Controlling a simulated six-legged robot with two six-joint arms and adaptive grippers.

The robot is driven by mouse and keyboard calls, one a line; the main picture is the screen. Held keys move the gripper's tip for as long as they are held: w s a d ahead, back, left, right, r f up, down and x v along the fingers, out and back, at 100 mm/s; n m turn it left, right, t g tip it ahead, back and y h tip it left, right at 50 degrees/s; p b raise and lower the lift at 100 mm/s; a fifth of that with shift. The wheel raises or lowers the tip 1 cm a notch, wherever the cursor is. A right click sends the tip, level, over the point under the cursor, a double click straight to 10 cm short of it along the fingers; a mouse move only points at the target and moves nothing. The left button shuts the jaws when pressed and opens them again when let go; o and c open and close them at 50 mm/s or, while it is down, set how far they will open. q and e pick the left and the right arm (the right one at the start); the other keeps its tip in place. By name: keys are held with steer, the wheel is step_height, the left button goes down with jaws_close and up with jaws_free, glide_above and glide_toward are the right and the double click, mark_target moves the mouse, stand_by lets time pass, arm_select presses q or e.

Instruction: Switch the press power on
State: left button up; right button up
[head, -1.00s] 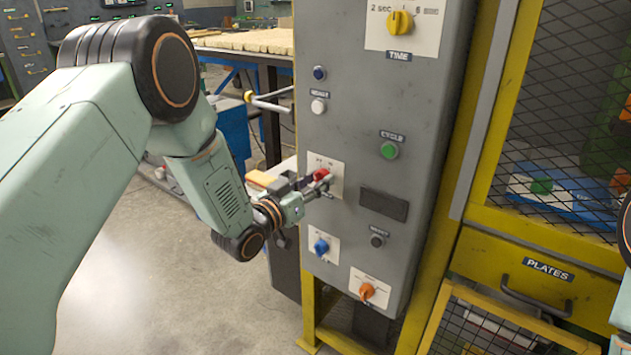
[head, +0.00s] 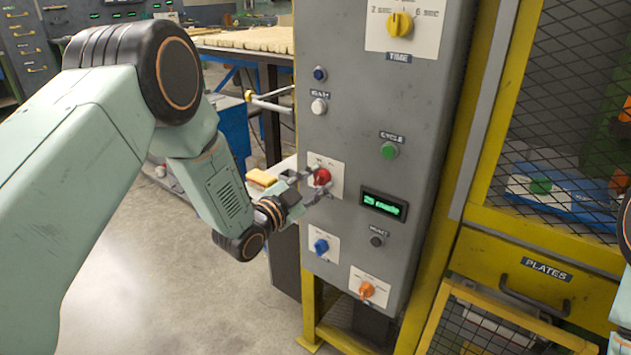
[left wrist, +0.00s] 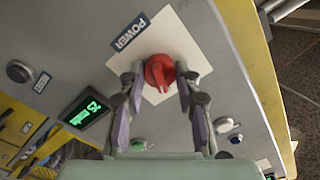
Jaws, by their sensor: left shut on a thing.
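The red power knob (head: 322,176) sits on a white plate (head: 337,187) on the grey press cabinet. It also shows in the left wrist view (left wrist: 158,72), in front of the POWER label (left wrist: 130,32). My left gripper (head: 315,184) is at the cabinet face, its two fingers on either side of the knob and shut on it. The small display (head: 384,205) to the knob's right is lit with green text that starts with 25. My right gripper is out of view.
A green cycle button (head: 389,150), a blue knob (head: 321,246) and an orange knob (head: 366,290) are nearby on the cabinet. A yellow time dial (head: 399,23) is above. A yellow-framed mesh guard (head: 570,120) stands at right. Open floor lies at lower left.

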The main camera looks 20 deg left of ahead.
arm_select(q)
steer(key=shift+m, duration=0.6)
steer(key=o, duration=1.2)
steer(key=shift+c, duration=0.2)
steer(key=v, duration=1.2)
